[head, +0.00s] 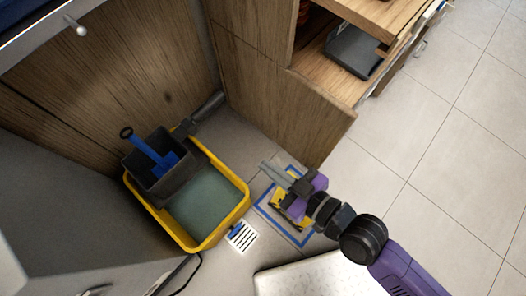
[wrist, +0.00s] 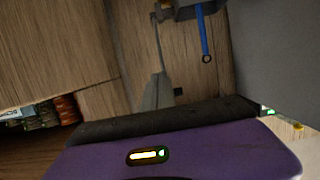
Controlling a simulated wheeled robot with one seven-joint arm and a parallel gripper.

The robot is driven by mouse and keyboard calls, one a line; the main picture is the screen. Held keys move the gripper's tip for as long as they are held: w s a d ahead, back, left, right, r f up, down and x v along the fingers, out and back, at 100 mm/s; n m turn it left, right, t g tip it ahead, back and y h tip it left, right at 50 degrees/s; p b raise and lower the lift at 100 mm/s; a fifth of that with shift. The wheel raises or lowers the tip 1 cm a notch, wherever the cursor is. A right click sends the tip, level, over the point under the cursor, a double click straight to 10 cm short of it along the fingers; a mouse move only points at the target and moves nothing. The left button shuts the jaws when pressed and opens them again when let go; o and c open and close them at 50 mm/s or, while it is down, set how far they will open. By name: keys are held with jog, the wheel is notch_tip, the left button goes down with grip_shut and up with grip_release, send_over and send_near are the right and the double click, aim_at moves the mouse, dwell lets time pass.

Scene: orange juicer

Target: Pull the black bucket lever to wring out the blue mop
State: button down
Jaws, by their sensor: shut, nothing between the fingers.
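The yellow bucket (head: 237,207) stands on the floor against the wooden panels, with greenish water in it. The black wringer (head: 148,180) sits on its left side, and the blue mop (head: 150,150) stands in it, its handle ending in a black ring. The black lever (head: 207,105) sticks out from the wringer toward the upper right. In the wrist view the lever (wrist: 158,92) is at upper centre and the mop handle (wrist: 204,35) is right of it. My gripper (head: 266,170) is shut and empty, right of the bucket, apart from the lever. The wrist view hides its fingertips.
A wooden cabinet (head: 265,65) stands close behind the lever. An open compartment with a dark grey tray (head: 353,52) is upper right. A blue-bordered floor marking (head: 265,205) and a white drain grate (head: 241,236) lie near my gripper. The tiled floor at right is clear.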

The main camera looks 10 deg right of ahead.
jog(key=v, duration=0.6)
jog(key=shift+s, duration=0.15)
jog(key=shift+d+p, duration=0.1)
jog(key=shift+p, duration=0.2)
dwell(0.5)
jog(key=w+a+r+g+p, duration=0.1)
jog(key=w+a+r+p, duration=0.4)
jog(key=w+r+p, duration=0.3)
jog(key=w+a+r+h+p, duration=0.1)
jog(key=w+a+r+p, duration=0.35)
jog(key=r+p, duration=0.4)
jog(key=w+a+r+g+p, duration=0.1)
jog(key=w+a+r+p, duration=0.3)
jog(key=w+r+p, duration=0.4)
notch_tip(320, 180, down, 5)
jog(key=s+d+g+h, duration=0.2)
jog(key=g, duration=0.1)
jog(key=shift+s+f+h, duration=0.15)
jog(key=shift+s+h, duration=0.15)
jog(key=shift+s, duration=0.1)
